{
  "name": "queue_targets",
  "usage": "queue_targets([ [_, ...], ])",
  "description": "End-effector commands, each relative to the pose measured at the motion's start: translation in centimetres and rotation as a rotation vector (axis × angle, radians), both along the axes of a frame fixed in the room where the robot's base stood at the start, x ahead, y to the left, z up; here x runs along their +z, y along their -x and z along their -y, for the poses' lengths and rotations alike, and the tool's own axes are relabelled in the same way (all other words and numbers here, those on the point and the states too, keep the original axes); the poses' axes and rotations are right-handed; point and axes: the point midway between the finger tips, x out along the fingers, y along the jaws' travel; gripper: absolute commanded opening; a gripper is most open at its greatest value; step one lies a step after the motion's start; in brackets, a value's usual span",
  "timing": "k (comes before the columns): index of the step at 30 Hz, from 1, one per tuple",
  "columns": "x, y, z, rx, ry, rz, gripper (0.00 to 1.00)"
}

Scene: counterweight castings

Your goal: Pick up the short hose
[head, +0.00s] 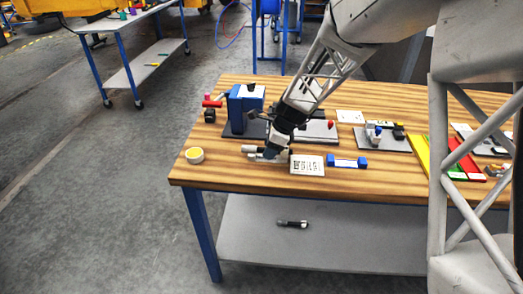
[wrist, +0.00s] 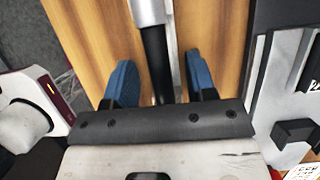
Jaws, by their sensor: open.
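A black rod-like piece with a silver end, which looks like the short hose (wrist: 156,62), lies between my gripper's two blue fingers in the wrist view. In the head view its pale end (head: 250,148) shows on the wooden table, left of my gripper (head: 271,153). My gripper also shows in the wrist view (wrist: 160,88). It is open, pointing down, with a finger on each side of the black piece and gaps visible. The near part of the piece is hidden behind the gripper body.
A blue block-like fixture (head: 243,108) stands just behind. A white printed card (head: 308,166) and a blue-ended part (head: 347,162) lie to the right. A yellow-topped round item (head: 194,155) is at the left corner. A dark cylindrical piece (head: 292,224) lies on the lower shelf (head: 345,240).

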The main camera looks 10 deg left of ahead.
Motion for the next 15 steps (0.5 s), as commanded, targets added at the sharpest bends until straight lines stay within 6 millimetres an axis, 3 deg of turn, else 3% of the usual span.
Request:
queue_targets([
  [9, 0.01, 0.00, 0.00, 0.000, 0.000, 0.000, 0.50],
  [15, 0.01, 0.00, 0.00, 0.000, 0.000, 0.000, 0.19],
])
